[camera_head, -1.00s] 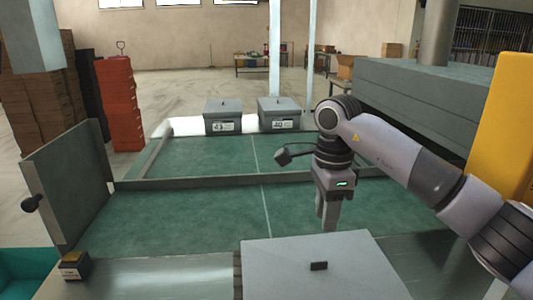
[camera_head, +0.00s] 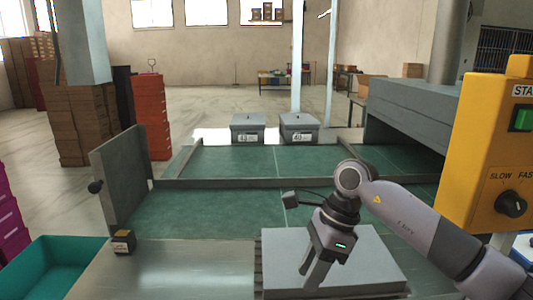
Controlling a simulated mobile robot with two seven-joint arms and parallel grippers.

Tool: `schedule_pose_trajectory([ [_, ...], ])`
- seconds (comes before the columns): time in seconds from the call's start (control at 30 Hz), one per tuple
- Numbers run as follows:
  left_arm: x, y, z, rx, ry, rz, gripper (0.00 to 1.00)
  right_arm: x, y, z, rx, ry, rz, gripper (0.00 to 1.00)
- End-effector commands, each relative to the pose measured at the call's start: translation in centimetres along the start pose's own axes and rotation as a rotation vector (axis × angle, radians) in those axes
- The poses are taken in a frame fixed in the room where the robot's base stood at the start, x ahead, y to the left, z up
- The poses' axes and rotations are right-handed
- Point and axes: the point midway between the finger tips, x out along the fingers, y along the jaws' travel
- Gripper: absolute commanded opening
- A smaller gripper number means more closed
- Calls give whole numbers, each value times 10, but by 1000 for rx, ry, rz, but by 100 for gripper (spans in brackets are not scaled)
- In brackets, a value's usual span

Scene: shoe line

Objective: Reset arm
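My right arm comes in from the right, and its gripper (camera_head: 314,275) points down in front of a grey box (camera_head: 375,262) at the near edge of the line. The gripper overlaps the box in the picture; whether it touches it I cannot tell. Its fingers look close together, with nothing visible between them, but the gap between the tips is not clear. My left gripper is not in view.
The green line surface (camera_head: 215,210) has two lidded grey boxes (camera_head: 248,127) (camera_head: 299,127) at its far end. A teal bin (camera_head: 55,268) is at lower left. A yellow control box (camera_head: 480,150) stands at right.

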Motion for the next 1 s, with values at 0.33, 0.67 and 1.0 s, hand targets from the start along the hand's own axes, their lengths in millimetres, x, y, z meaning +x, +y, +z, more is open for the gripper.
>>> schedule_pose_trajectory([
  [0.33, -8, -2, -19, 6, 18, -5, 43, 49, 64, 104, 290, -776, 290, 33],
  [0.67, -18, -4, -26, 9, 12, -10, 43, 15, 70, 116, 919, -1448, 618, 33],
  [1.0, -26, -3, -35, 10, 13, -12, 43, 33, 53, 8, 1818, -1931, 937, 33],
])
